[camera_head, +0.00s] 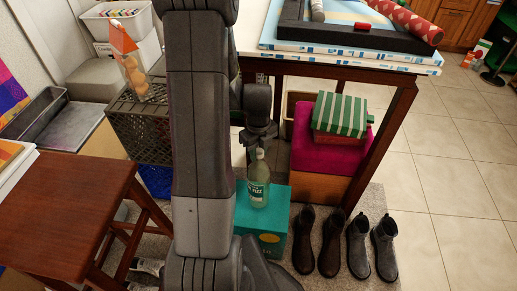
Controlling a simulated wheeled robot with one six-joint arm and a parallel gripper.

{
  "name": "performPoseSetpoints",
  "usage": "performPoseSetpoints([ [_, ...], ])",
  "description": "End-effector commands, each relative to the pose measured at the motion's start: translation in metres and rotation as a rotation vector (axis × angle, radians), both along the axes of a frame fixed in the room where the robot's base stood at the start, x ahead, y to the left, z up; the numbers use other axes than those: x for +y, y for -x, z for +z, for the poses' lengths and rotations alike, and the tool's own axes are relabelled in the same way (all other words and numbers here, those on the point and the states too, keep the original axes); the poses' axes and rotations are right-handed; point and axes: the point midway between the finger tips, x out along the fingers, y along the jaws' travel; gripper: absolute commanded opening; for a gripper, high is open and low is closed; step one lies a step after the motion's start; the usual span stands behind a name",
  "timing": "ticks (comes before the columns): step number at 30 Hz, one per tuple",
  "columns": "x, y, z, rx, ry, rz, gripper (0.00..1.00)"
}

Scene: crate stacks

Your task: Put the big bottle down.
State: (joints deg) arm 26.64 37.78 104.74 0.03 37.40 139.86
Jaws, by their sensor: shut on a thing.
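The big bottle (258,182) is green with a pale cap and a dark label reading "FIZZ". It is upright in the middle of the head camera view, under my gripper (258,147). My gripper points down and is shut on the bottle at its neck; the fingertips are small and dark here. The bottle's base shows against the top of a teal box (271,222). I cannot tell whether it touches the box or hangs just above it. My arm hides the left part of the teal box.
A dark wooden table (393,117) stands behind, with a magenta box (312,156) and a green-striped box (340,115) beneath. Several shoes (330,243) stand right of the teal box. A wooden stool (70,205) and dark crate (139,127) are left. Tiled floor (440,190) at right is clear.

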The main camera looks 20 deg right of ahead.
Motion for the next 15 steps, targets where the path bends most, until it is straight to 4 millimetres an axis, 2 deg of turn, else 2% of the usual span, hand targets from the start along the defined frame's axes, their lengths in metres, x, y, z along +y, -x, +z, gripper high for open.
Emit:
performPoseSetpoints([
  [9,0.000,0.000,-0.034,0.001,0.000,0.001,0.00],
  [15,0.000,0.000,-0.035,-0.001,0.001,0.001,0.00],
])
